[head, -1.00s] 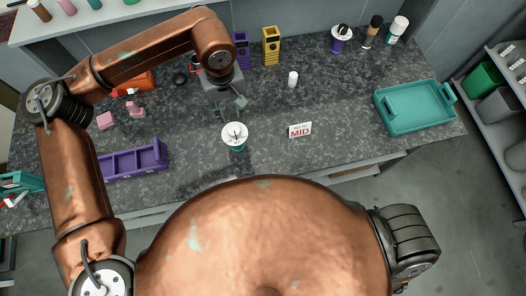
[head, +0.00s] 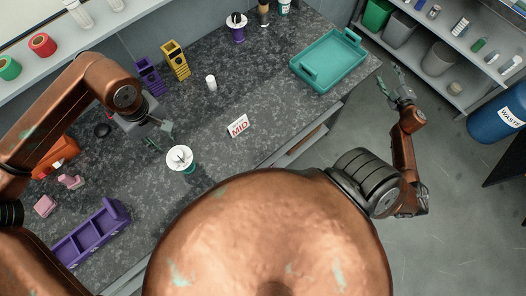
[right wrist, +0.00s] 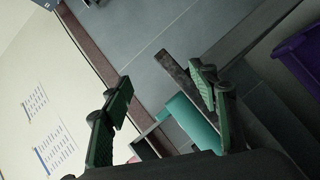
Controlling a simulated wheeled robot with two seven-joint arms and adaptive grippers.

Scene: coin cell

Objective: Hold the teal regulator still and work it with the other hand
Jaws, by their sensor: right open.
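The teal regulator (head: 182,168) stands upright on the grey counter, with a white dial face and dark pointer on top. My left gripper (head: 160,135) is just behind it; its fingers are spread with nothing between them, and it looks apart from the regulator. A card reading MID (head: 237,125) stands to the regulator's right. My right gripper (head: 397,84) is open and empty, out past the counter's right edge, far from the regulator. Its two green fingers stand apart in the right wrist view (right wrist: 163,105).
A teal tray (head: 330,58) sits at the counter's right end. A purple bin (head: 92,235) is at the front left. A purple regulator (head: 236,28), yellow holder (head: 174,60) and white bottle (head: 211,83) stand farther back. Shelves (head: 455,55) and a blue waste barrel (head: 500,115) are at right.

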